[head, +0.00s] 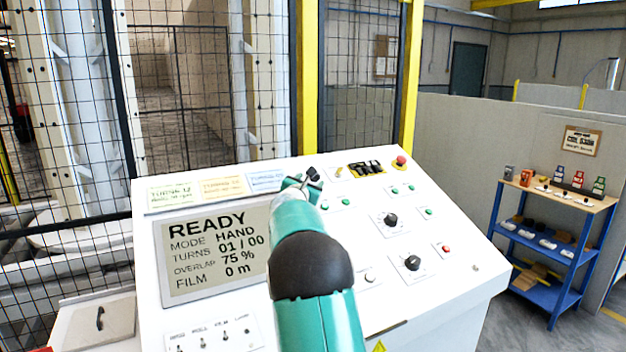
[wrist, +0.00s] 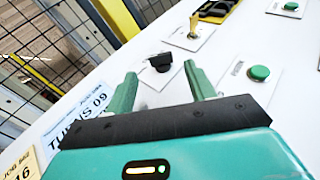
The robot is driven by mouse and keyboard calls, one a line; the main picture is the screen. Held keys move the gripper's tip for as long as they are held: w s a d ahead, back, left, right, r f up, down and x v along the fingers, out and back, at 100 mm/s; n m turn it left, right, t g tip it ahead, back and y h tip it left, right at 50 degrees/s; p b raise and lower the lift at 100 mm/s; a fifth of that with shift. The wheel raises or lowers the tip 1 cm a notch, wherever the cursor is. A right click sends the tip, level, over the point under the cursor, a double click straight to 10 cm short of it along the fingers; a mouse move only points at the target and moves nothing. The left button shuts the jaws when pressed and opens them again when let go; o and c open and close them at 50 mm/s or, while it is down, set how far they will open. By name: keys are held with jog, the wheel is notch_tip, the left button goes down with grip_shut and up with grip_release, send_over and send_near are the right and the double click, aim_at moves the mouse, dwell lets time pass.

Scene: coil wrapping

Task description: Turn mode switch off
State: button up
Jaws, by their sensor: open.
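A black rotary knob on a white plate, which I take for the mode switch, shows in the wrist view (wrist: 160,64) and in the head view (head: 313,174). Its label cannot be read. My gripper (head: 302,183) is over the upper middle of the sloped white console. In the wrist view my gripper (wrist: 160,76) is open, its two green fingers apart with the knob between and just beyond their tips. Nothing is held, and I cannot tell whether a finger touches the knob. The display (head: 215,250) reads READY, MODE HAND.
A brass key switch (wrist: 194,30) and a green button (wrist: 259,73) are close to the right finger. Black rockers (head: 366,169) and a red stop button (head: 401,161) are at the upper right. Two larger black knobs (head: 390,219) (head: 412,262) are lower. Paper labels (head: 223,187) line the top left.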

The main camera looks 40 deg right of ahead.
jog(key=x, duration=0.4)
jog(key=shift+c, duration=0.4)
jog(key=c, duration=0.9)
jog(key=shift+r+m+g+h, duration=0.15)
jog(key=shift+m+g+h, duration=0.15)
jog(key=shift+m+g, duration=0.7)
jog(key=o, duration=1)
jog(key=shift+w, duration=0.1)
